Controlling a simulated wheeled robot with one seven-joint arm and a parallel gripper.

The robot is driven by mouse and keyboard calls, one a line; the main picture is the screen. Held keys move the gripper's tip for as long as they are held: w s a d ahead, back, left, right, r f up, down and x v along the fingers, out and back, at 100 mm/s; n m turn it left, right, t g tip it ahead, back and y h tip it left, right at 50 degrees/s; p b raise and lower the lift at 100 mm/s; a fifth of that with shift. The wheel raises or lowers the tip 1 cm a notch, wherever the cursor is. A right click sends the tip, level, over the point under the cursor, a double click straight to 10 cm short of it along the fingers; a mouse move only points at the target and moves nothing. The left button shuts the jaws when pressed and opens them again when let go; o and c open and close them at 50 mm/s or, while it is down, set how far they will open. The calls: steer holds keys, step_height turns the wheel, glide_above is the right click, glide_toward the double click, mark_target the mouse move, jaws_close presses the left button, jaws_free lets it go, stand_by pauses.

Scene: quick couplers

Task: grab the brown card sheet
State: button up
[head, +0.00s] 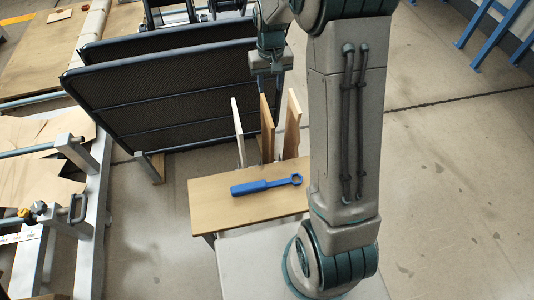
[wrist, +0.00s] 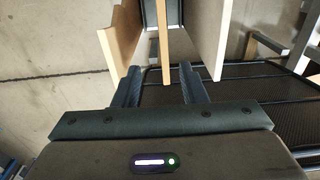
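Three thin upright sheets stand side by side behind a small wooden table. The middle one, brown (head: 267,131), looks like the brown card sheet; it shows edge-on in the wrist view (wrist: 163,45). A pale cream sheet (head: 238,130) stands left of it in the head view, and a tan sheet (head: 292,125) stands right of it. My gripper (head: 268,77) is above the sheets, pointing down. In the wrist view my gripper (wrist: 161,84) is open, and the brown sheet's edge lines up between its two fingers. I cannot tell whether the fingers reach down past that edge.
The small wooden table (head: 220,207) carries a blue ring-ended tool (head: 265,185). Dark mesh panels (head: 165,95) stand close behind the sheets. A metal-framed bench with brown sheet material (head: 35,180) is at left.

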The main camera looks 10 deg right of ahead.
steer(key=shift+w+f, duration=0.3)
steer(key=shift+f, duration=0.35)
steer(key=shift+w+f, duration=0.25)
steer(key=shift+f, duration=0.35)
step_height(320, 180, down, 8)
steer(key=shift+f+b, duration=0.2)
steer(key=shift+b, duration=0.6)
steer(key=shift+a+f+b, duration=0.15)
steer(key=shift+f+b, duration=0.1)
steer(key=shift+f, duration=1.1)
steer(key=shift+a+f+b, duration=0.15)
steer(key=shift+f+b, duration=0.05)
steer(key=shift+f, duration=1.1)
jaws_close()
